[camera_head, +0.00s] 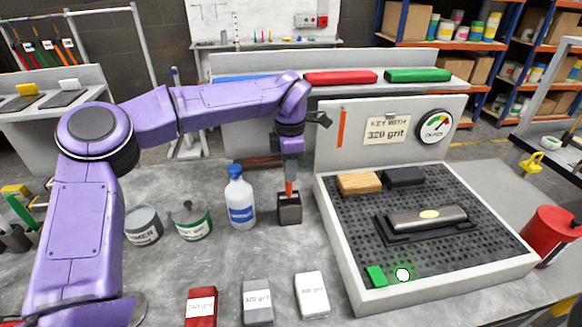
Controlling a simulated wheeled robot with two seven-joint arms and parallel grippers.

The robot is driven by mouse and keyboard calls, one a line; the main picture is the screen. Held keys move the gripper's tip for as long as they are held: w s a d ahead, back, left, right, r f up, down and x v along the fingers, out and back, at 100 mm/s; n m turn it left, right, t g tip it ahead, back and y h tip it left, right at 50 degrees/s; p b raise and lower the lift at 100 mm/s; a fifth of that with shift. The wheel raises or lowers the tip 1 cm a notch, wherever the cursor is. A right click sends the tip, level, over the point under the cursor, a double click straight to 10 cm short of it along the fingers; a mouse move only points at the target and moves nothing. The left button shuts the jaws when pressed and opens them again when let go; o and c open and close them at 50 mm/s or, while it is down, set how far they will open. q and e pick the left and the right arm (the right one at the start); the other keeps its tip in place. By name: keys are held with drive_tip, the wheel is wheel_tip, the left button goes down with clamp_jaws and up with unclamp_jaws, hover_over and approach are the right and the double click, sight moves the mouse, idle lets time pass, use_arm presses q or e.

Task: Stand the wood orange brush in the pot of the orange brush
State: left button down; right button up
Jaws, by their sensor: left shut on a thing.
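My left gripper (290,172) points down and is shut on a brush (289,188), of which only a short orange part shows below the fingers. The brush is roughly upright, and its lower end is at the mouth of a small dark square pot (289,210) on the grey bench. I cannot tell how deep it reaches into the pot or whether it touches the bottom. The fingers are above the pot's rim and hide the upper part of the brush. My right gripper is not in view.
A blue-capped bottle (241,203) stands just left of the pot, with two cans (192,221) (143,226) further left. A raised perforated tray (360,215) is close on the right. Labelled blocks (257,302) lie in front; the bench between them and the pot is clear.

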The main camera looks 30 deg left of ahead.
use_arm(q)
drive_tip(key=shift+f, duration=0.25)
drive_tip(key=c, duration=1)
unclamp_jaws()
drive_tip(key=shift+o, duration=0.2)
wheel_tip(320, 180, up, 11)
drive_tip(key=shift+f, duration=0.15)
